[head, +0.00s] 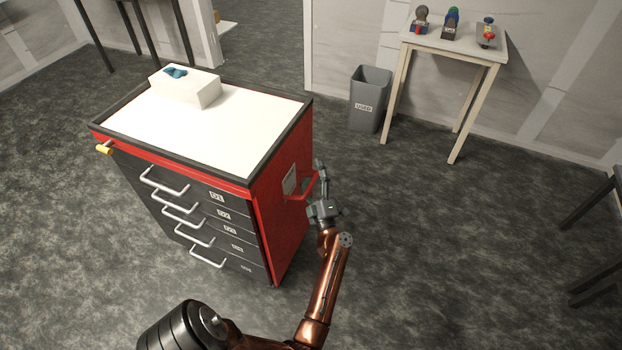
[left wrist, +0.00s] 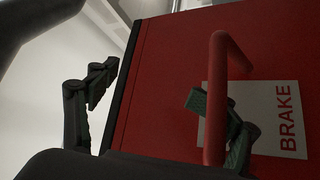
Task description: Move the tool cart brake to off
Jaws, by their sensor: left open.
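The tool cart (head: 292,222) is red with dark, white-handled drawers. On its right side are a red bar handle (head: 298,197) and a pale plate (head: 289,180). In the left wrist view the plate (left wrist: 289,118) reads BRAKE, and the red handle (left wrist: 217,90) stands out in front of it. My left gripper (head: 315,177) is beside this handle, jaws apart. In the left wrist view (left wrist: 148,97) one finger is left of the panel edge, and the other is partly hidden behind the handle bar. I cannot tell whether it touches. My right gripper is out of view.
A white box (head: 190,90) with a teal object is on the cart top. A yellow-tipped knob (head: 104,149) sticks out at its front left corner. A grey bin (head: 368,92) and a small table (head: 445,42) with several items stand behind right. Floor right of the cart is clear.

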